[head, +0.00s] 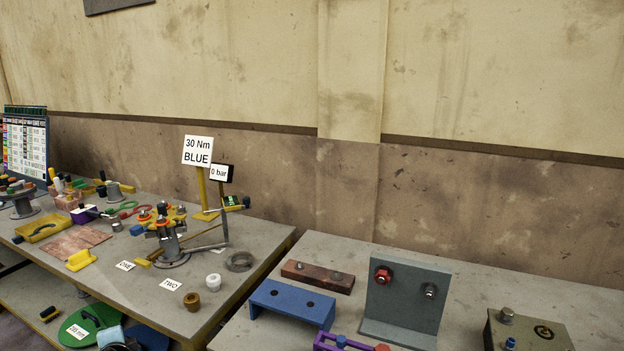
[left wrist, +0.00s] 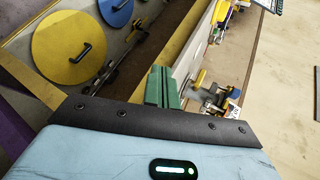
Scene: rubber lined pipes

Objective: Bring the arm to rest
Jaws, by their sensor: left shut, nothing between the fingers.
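My left gripper (left wrist: 163,88) shows in the left wrist view as green fingers beyond a dark plate and a light blue wrist body. The fingers are together with nothing between them. No object touches the fingertips in that view. In the head view, a light blue part at the bottom left edge looks like my left wrist; the fingers cannot be made out there. My right gripper is in neither view.
The left bench (head: 105,290) holds a pipe fixture (head: 170,235), a 30 Nm BLUE sign (head: 198,150) and a green disc (head: 75,328) below. The right bench (head: 480,290) holds a blue block (head: 290,303) and grey bracket (head: 405,300). A yellow disc (left wrist: 55,55) shows in the wrist view.

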